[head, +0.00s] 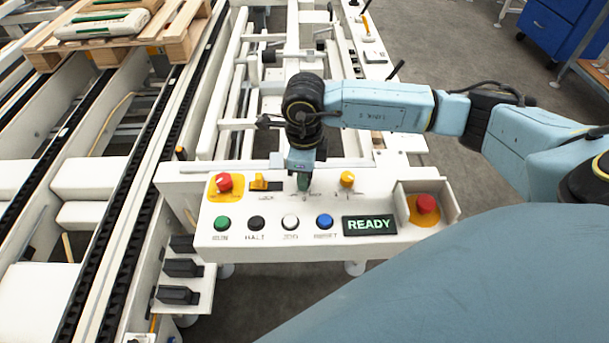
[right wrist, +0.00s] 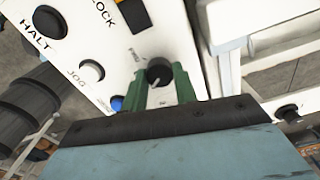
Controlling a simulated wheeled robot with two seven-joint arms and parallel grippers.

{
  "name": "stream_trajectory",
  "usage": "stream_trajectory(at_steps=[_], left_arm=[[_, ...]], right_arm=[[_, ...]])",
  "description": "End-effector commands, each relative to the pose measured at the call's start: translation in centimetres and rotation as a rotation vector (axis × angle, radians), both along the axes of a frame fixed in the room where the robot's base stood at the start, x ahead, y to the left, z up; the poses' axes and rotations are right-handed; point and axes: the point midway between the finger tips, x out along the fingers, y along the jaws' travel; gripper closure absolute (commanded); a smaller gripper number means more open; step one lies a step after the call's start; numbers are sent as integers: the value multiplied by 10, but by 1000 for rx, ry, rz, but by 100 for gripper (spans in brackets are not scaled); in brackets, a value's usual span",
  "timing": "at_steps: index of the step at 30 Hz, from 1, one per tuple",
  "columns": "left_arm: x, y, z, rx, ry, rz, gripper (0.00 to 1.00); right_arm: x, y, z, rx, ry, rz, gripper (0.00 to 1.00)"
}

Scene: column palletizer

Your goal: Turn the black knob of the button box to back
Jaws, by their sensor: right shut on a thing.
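The white button box (head: 275,241) stands in the lower middle of the head view. My right gripper (head: 303,184) points down at its upper row, between the yellow switch and the amber lamp. In the right wrist view the black knob (right wrist: 158,70) sits between the green fingertips of my right gripper (right wrist: 160,78), which are shut on it. A pale mark shows on the knob; its exact setting is hard to read. In the head view the gripper hides the knob. My left gripper is not in view.
The box also carries a red button (head: 224,182), a yellow switch (head: 259,182), an amber lamp (head: 347,179), a row of push buttons, a READY display (head: 369,225) and a shielded red button (head: 426,203). Conveyor rails lie left; a pallet (head: 178,42) is at upper left.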

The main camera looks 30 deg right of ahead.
Motion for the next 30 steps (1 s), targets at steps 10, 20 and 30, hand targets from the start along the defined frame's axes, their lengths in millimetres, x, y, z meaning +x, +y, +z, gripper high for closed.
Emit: stream_trajectory(at_steps=[10, 20, 30], left_arm=[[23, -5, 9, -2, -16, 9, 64], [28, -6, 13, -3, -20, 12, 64], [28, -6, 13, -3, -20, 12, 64]], right_arm=[[2, -1, 2, -1, -6, 160, 94], [2, 1, 4, 3, -8, 198, 94], [3, 2, 5, 5, -10, 198, 61]])
